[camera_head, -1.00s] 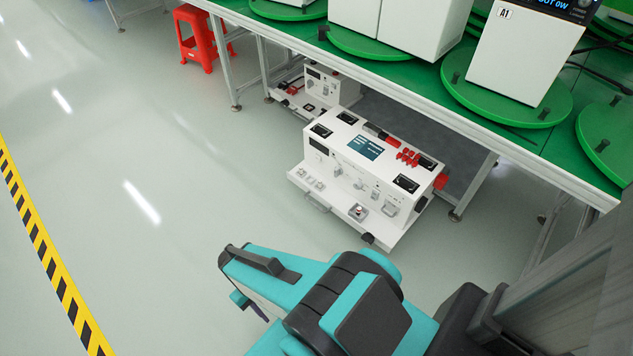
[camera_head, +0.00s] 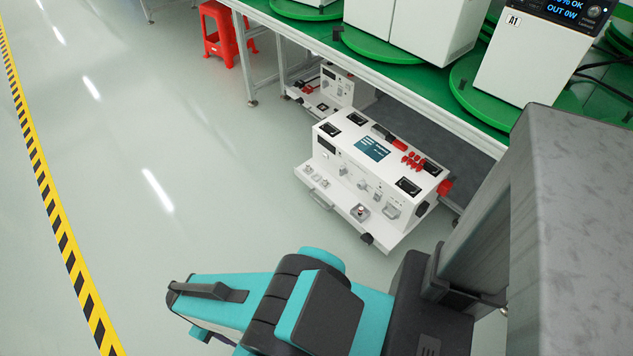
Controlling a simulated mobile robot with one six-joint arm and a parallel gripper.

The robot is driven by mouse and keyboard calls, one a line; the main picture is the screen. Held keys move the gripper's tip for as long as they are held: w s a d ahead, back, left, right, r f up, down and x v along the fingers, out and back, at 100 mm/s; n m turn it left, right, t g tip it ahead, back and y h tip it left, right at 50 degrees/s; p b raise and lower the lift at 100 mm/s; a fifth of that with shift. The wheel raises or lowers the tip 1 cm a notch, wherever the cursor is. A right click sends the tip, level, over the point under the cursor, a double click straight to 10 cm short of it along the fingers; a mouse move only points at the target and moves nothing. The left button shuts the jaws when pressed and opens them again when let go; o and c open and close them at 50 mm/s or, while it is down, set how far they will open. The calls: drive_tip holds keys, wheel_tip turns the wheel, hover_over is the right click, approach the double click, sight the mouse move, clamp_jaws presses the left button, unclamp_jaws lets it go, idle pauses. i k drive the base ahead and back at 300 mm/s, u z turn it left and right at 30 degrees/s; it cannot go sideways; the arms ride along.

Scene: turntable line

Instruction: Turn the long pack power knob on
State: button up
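A long white pack-like unit (camera_head: 318,165) stands on the floor at the edge of the green-topped bench. Its top carries a dark label panel (camera_head: 372,148), black recessed sockets and red parts. Its front face has small knobs or switches (camera_head: 363,185), too small to tell which is the power knob or how it is set. A ledge along its front bears a small box with a reddish button (camera_head: 360,212). My teal and dark arm is in the foreground, apart from the unit in the picture. My gripper is not visible.
The green bench (camera_head: 400,82) carries white boxes on green turntables; one box, marked A1 (camera_head: 512,70), has a lit display. A second white unit (camera_head: 337,86) sits under the bench. A red stool (camera_head: 222,35) stands behind. Floor is clear left, towards yellow-black tape (camera_head: 62,225).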

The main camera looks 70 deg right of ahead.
sight(343, 170)
drive_tip(key=u, duration=0.65)
drive_tip(key=k, duration=0.6)
drive_tip(key=z, duration=2.9)
drive_tip(key=i, duration=0.15)
drive_tip(key=u, duration=1.6)
